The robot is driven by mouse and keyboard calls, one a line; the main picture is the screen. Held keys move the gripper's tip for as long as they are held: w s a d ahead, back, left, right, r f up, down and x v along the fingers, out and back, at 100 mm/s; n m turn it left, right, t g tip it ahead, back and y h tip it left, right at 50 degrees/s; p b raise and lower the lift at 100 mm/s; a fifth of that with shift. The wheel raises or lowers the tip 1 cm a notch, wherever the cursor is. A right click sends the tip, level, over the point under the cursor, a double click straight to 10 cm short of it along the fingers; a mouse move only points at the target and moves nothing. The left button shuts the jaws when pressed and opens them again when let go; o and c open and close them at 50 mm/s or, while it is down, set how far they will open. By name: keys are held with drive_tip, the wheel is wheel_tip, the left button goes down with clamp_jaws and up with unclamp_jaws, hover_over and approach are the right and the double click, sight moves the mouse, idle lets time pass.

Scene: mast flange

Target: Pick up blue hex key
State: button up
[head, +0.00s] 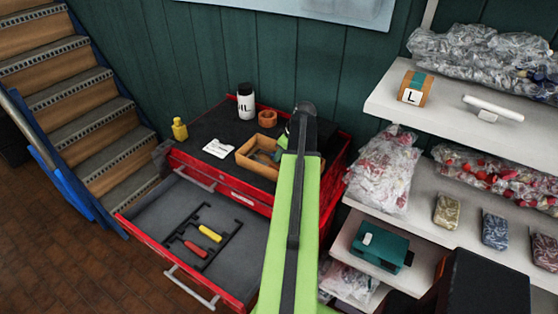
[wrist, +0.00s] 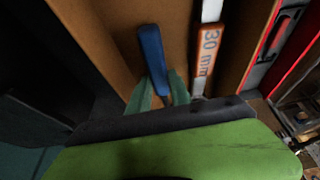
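The blue hex key (wrist: 151,48) shows in the wrist view as a blue bar inside a brown-walled box. Its lower end lies between the two teal fingertips of my gripper (wrist: 160,95). The fingers are apart, with brown box floor showing between them, and I see no clear grip on the bar. In the head view the open brown box (head: 249,164) sits on the red tool cabinet, and my green arm reaches over its right side. My gripper's fingertips are mostly hidden there behind the arm, and the key cannot be made out clearly.
A white and orange bar marked 30 mm (wrist: 208,50) lies right of the blue bar. On the cabinet top stand a white bottle (head: 246,103), an orange mug (head: 267,118) and a yellow bottle (head: 180,129). The drawer (head: 150,213) is open. Shelves (head: 450,110) stand at right.

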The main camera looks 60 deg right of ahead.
drive_tip(key=shift+r, duration=0.1)
drive_tip(key=shift+c, duration=1.2)
drive_tip(key=shift+w+d+f, duration=0.15)
drive_tip(key=shift+f, duration=0.05)
clamp_jaws()
drive_tip(key=shift+r, duration=0.1)
drive_tip(key=shift+r, duration=0.15)
